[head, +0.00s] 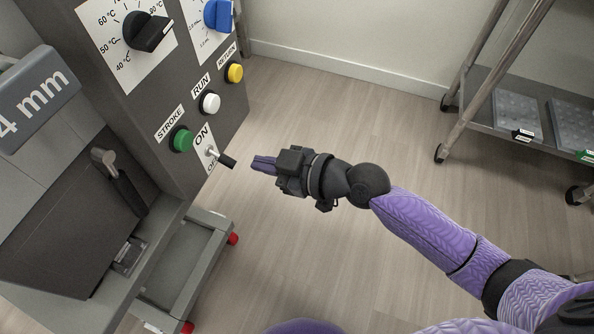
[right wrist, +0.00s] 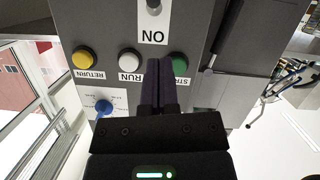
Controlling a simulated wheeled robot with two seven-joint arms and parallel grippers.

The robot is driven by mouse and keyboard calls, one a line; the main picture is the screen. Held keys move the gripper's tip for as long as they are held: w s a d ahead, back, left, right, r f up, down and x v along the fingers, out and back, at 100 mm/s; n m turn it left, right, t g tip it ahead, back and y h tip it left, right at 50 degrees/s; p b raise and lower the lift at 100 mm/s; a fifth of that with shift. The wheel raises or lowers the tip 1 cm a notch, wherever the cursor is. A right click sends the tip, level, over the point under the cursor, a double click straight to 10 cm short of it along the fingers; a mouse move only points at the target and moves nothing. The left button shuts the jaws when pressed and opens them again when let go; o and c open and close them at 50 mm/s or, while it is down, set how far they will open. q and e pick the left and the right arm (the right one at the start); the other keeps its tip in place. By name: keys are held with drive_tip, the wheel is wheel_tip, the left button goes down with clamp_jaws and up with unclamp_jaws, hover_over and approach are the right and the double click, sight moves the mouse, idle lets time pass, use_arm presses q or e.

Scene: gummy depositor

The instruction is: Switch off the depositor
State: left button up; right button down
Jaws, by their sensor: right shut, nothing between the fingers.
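The depositor (head: 222,105) is a dark grey cabinet at the left of the head view. Its toggle switch (head: 226,160) sticks out of a white ON/OFF plate (head: 203,137) low on the panel; I cannot tell for sure which way it is set. In the right wrist view the switch (right wrist: 154,6) is cut by the top edge, with the ON label upside down below it. My right gripper (head: 263,164) is shut and empty, its purple fingertips pointing at the lever with a small gap in the head view. The fingers also show in the right wrist view (right wrist: 160,68). My left gripper is not in view.
Green STROKE (head: 182,140), white RUN (head: 210,103) and yellow RETURN (head: 235,72) buttons sit close above the switch. Black (head: 146,32) and blue (head: 217,15) knobs are higher. A metal rack (head: 478,85) with trays stands at right. The floor between is clear.

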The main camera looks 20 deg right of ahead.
drive_tip(key=s+d, duration=0.1)
drive_tip(key=d, duration=0.1)
drive_tip(key=s+d+f+b, duration=0.1)
drive_tip(key=s+d, duration=0.1)
drive_tip(key=shift+s, duration=0.1)
